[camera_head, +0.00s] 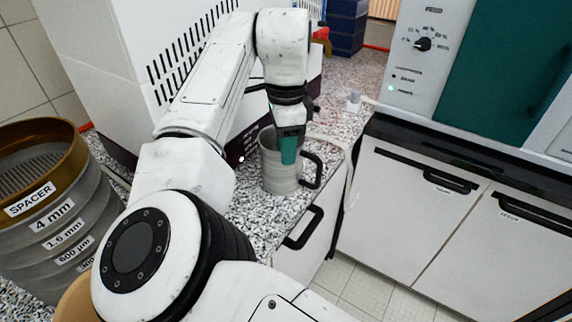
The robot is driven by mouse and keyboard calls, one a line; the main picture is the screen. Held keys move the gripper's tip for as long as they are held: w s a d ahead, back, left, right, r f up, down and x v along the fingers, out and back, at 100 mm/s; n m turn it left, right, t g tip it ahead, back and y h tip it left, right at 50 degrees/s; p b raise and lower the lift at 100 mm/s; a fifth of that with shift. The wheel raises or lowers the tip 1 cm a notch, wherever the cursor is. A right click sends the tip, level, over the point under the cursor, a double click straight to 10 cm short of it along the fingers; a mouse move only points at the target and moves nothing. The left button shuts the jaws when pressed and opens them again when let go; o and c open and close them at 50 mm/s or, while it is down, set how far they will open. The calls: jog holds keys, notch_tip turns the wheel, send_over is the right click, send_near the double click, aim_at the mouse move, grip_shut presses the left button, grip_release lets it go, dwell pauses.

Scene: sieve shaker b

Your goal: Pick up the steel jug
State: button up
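The steel jug (281,177) stands upright on the speckled counter, near the counter's right edge. It is a grey cylinder with a black handle on its right side. My gripper (287,152) points down at the top of the jug, and its teal finger part overlaps the rim and upper wall in the picture. I cannot tell whether the finger is inside the jug, in front of it or touching it. The second finger is hidden, so the gripper's opening does not show.
A labelled sieve stack (45,220) stands at the left. A white vented machine (110,60) is behind my arm. A pale cable or hose (345,165) hangs at the counter's edge right of the jug. White cabinets (430,220) and a teal-doored unit (505,60) are at right.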

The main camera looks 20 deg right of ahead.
aim_at(279, 179)
jog(key=shift+s+d+f, duration=0.1)
jog(key=shift+s+f, duration=0.05)
jog(key=shift+f, duration=2.2)
jog(key=shift+c, duration=0.5)
grip_shut()
